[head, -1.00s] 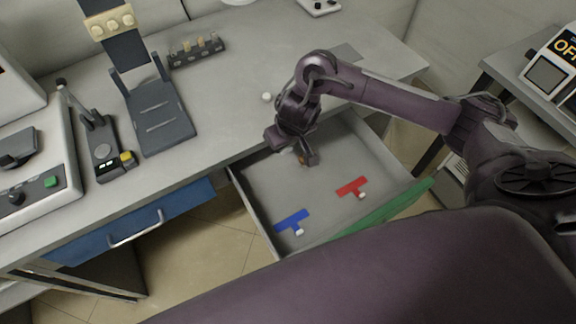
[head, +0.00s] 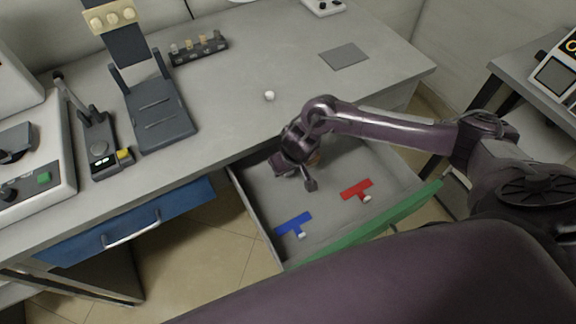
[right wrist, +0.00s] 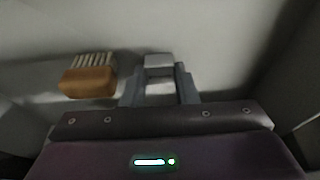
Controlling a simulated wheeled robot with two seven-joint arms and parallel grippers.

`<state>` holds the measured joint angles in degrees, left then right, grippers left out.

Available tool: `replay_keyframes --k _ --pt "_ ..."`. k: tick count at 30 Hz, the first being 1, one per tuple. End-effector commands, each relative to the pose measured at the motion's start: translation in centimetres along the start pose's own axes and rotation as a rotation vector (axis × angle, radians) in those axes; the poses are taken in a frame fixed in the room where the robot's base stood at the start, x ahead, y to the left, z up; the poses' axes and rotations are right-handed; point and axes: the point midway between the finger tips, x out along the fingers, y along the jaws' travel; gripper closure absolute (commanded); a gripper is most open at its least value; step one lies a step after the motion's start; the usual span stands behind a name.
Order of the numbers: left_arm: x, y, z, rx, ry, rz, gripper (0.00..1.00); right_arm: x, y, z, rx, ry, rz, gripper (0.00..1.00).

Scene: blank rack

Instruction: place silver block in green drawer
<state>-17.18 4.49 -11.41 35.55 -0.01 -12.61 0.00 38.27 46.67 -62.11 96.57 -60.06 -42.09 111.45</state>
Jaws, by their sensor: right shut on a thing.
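The green drawer is pulled open, with its green front (head: 385,222) facing the lower right and a grey interior (head: 335,215). My right gripper (head: 295,177) reaches down inside the drawer, near its back left. In the right wrist view the right gripper (right wrist: 159,78) is shut on the silver block (right wrist: 159,62), a small pale grey block between the fingertips. I cannot tell whether the block touches the drawer floor. In the head view the block is hidden by the gripper. My left gripper is not in view.
A blue T-shaped piece (head: 293,223) and a red T-shaped piece (head: 356,189) lie in the drawer. A brush with an orange-brown handle (right wrist: 88,83) lies left of the gripper. A small white ball (head: 269,96) sits on the grey worktop (head: 235,110). A blue drawer (head: 130,225) is shut.

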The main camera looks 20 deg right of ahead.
Motion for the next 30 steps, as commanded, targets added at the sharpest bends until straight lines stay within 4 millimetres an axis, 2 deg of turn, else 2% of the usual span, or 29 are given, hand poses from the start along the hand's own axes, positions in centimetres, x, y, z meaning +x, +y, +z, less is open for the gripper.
replay_keyframes --k 4,5,9,20,23,30 --pt "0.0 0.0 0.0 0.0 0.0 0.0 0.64 0.3 0.0 0.1 0.0 -0.001 -0.001 1.0" --pt "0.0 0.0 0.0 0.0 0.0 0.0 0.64 0.3 0.0 0.1 0.0 -0.001 0.0 0.69" --pt "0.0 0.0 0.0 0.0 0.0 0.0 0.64 0.3 0.0 0.1 0.0 0.0 0.0 0.52" --pt "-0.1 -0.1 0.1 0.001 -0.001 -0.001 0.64 -0.3 0.0 -0.1 0.0 0.001 0.0 0.52" --pt "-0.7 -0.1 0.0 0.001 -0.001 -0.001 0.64 -1.7 -0.1 -0.1 0.0 0.001 -0.002 0.52" --pt "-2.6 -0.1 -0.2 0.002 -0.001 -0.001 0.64 -7.0 0.0 -0.2 -0.001 0.002 -0.001 0.52"
